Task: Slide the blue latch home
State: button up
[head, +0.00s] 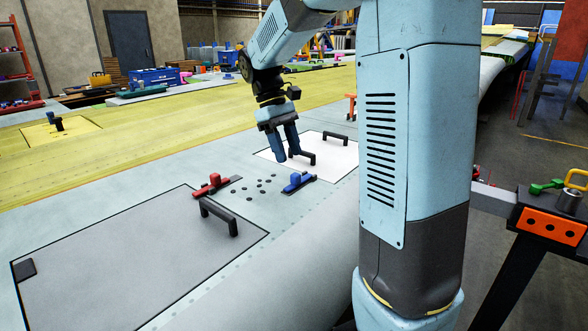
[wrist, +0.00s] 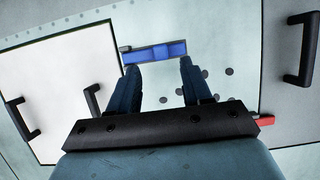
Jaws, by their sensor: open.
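The blue latch (head: 297,183) lies on the pale wing skin beside the white panel (head: 340,152) in the head view. It has a raised knob and a dark base. In the wrist view the blue latch (wrist: 158,52) lies just beyond my fingertips, its dark left end by the white panel's edge (wrist: 60,75). My gripper (head: 286,158) is open and empty, pointing down, with its fingers seen in front of the white panel. In the wrist view my gripper's two fingers (wrist: 160,66) stand apart. Their height above the latch is hard to judge.
A red latch (head: 211,186) lies to the left, beside a large grey panel (head: 120,262) with a dark handle (head: 219,216). Several dark round discs (head: 262,186) lie between the latches. Dark handles (head: 335,138) stand on the white panel. Bare skin surrounds the blue latch's near side.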

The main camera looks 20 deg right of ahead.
aim_at(295, 173)
jog(key=shift+x, duration=2.75)
grip_shut()
